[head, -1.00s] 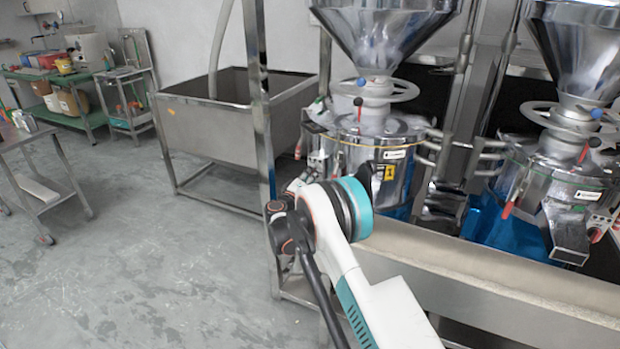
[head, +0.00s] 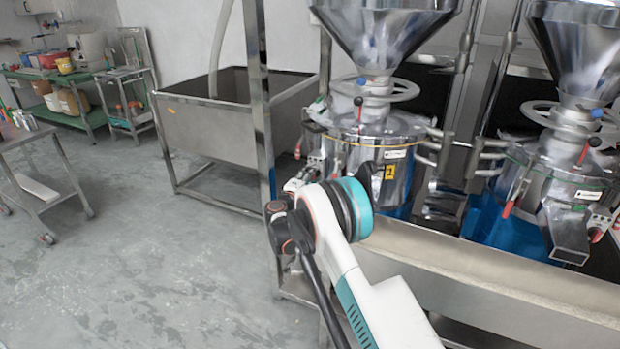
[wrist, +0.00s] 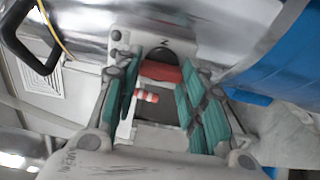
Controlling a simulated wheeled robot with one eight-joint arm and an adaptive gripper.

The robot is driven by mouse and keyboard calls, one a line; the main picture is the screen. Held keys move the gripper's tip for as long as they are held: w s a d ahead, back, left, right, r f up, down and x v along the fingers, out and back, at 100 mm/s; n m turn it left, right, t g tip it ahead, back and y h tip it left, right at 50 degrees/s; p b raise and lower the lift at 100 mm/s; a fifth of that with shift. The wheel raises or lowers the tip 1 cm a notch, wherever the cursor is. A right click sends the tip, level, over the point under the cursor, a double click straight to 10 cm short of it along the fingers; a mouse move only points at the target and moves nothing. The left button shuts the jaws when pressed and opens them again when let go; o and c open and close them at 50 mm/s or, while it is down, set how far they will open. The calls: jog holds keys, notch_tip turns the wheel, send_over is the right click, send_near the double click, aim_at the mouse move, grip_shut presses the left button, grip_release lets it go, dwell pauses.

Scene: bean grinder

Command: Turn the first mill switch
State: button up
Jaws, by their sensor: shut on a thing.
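The first mill (head: 365,150) is a shiny steel machine with a yellow "1" tag (head: 390,173). In the wrist view its switch (wrist: 160,72) is a red piece on a light grey control box (wrist: 122,40). My gripper (wrist: 160,75) has its green-padded fingers on either side of the red switch and is shut on it. A small red-and-white part (wrist: 147,97) shows lower between the fingers. In the head view my arm hides the gripper and the switch.
A second mill (head: 575,165) stands to the right. A steel ledge (head: 480,270) runs in front of both mills. A steel post (head: 260,110) and a large steel bin (head: 225,110) are to the left. A blue container (wrist: 285,55) lies right of the fingers.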

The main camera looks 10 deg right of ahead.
jog(key=shift+a, duration=0.1)
jog(key=o, duration=1.1)
jog(key=shift+c, duration=0.2)
jog(key=v, duration=1.2)
